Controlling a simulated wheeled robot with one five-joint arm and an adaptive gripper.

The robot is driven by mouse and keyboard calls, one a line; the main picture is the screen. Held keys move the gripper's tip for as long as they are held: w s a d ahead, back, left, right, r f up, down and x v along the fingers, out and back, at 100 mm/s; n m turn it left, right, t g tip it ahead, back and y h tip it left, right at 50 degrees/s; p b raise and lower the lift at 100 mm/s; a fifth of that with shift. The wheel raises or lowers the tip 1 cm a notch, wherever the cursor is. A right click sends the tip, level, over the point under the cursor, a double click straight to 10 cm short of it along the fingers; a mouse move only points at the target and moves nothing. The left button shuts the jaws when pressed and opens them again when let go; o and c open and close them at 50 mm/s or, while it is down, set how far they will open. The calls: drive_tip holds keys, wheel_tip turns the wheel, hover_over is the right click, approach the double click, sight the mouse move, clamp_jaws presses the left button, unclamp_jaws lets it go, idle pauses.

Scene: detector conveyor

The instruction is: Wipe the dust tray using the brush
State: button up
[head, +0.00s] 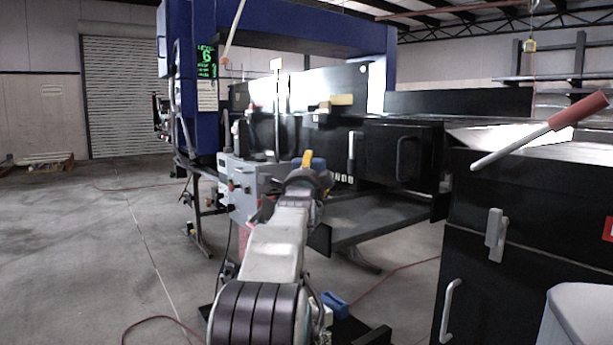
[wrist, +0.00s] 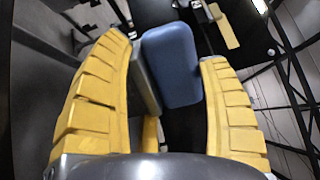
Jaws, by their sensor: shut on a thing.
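The dust tray appears to be the wide dark tray (head: 385,212) under the black conveyor housing in the head view. My gripper (head: 309,160) is in front of the housing, left of the tray and higher in the picture. Its yellow fingers (wrist: 165,52) are shut on a blue block with a grey side, which I take to be the brush (wrist: 172,65). A bit of its blue shows beside my gripper in the head view (head: 319,164). My arm hides part of the tray's left side. Bristles cannot be made out, nor any dust on the tray.
A grey control box (head: 243,186) stands close left of my gripper. A black cabinet (head: 540,240) with handles closes off the right, with a red-handled rod (head: 540,130) above. A blue object (head: 335,304) is low beside my arm. Open floor lies left.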

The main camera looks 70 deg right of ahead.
drive_tip(key=shift+g+y, duration=0.3)
drive_tip(key=shift+y, duration=0.2)
drive_tip(key=f, duration=0.1)
drive_tip(key=d+f, duration=0.1)
drive_tip(key=f, duration=0.3)
drive_tip(key=shift+s+d+f, duration=0.15)
drive_tip(key=shift+s, duration=0.15)
drive_tip(key=r+p, duration=0.4)
drive_tip(key=r, duration=0.1)
drive_tip(key=shift+s+d+r+p, duration=0.15)
drive_tip(key=shift+s+p, duration=0.05)
drive_tip(key=shift+p, duration=0.15)
drive_tip(key=shift+w+r+p, duration=0.2)
drive_tip(key=shift+r+p, duration=0.15)
drive_tip(key=shift+r, duration=0.3)
drive_tip(key=shift+r, duration=0.1)
drive_tip(key=shift+r, duration=0.1)
drive_tip(key=shift+r+p, duration=1.3)
drive_tip(key=shift+r, duration=0.15)
drive_tip(key=shift+w, duration=0.15)
